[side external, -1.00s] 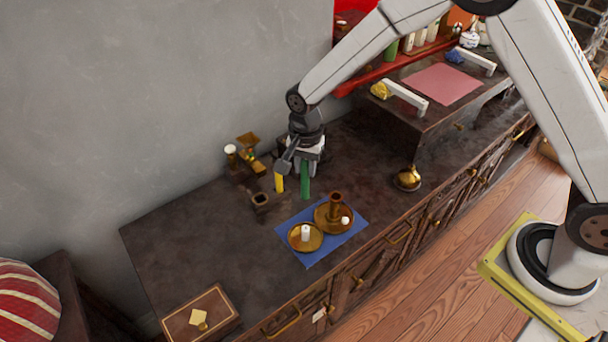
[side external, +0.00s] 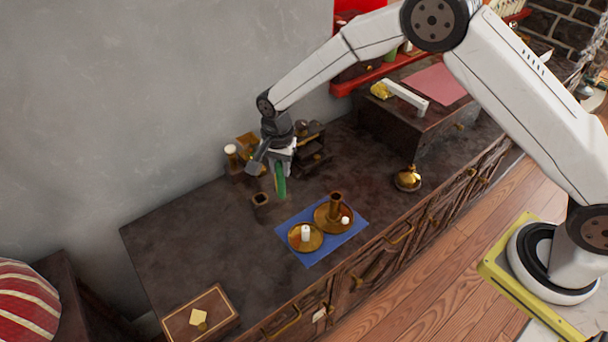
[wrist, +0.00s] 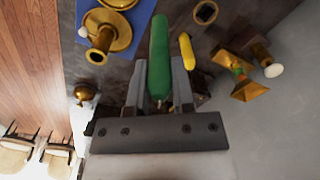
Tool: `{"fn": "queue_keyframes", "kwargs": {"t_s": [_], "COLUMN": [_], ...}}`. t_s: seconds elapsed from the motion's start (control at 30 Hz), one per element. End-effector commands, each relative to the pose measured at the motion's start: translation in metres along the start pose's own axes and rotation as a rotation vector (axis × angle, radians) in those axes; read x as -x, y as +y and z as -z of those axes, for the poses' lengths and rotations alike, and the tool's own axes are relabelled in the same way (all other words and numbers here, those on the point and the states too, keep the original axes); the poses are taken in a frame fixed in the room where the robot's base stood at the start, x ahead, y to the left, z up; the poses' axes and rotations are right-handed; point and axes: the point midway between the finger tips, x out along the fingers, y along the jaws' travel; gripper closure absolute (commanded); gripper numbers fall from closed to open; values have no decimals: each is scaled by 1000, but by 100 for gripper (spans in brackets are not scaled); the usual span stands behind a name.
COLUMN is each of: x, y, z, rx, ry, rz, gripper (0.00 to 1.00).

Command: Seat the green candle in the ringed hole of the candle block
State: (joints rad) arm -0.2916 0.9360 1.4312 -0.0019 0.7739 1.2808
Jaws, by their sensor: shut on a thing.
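My gripper (wrist: 160,95) is shut on the green candle (wrist: 159,55), which extends out beyond the fingers. In the side view the green candle (side external: 281,180) hangs nearly upright below my gripper (side external: 281,163), over the dark cabinet top. A dark stepped wooden piece (side external: 314,151) stands just behind and right of my gripper; it may be the candle block, but I cannot make out a ringed hole.
A yellow candle (wrist: 187,50) stands close beside the green one. A brass piece (wrist: 245,82) and a white-topped holder (side external: 231,154) are near the wall. Brass candlesticks (side external: 335,209) stand on a blue cloth (side external: 304,259). The cabinet top at left (side external: 190,240) is clear.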

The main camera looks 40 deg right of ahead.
Motion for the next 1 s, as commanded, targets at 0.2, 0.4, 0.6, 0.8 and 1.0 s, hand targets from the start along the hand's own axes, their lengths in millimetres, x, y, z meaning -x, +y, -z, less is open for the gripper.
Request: {"fn": "queue_keyframes", "kwargs": {"t_s": [0.2,0.4,0.6,0.8,1.0], "x": [-10,-19,-37,-51,-63], "y": [-20,-35,-48,-60,-70], "z": [7,13,18,22,25], "rx": [0,0,0,0,0], "ry": [0,0,0,0,0], "rz": [0,-1,0,0,0], "gripper": [100,100,100,100,100]}}
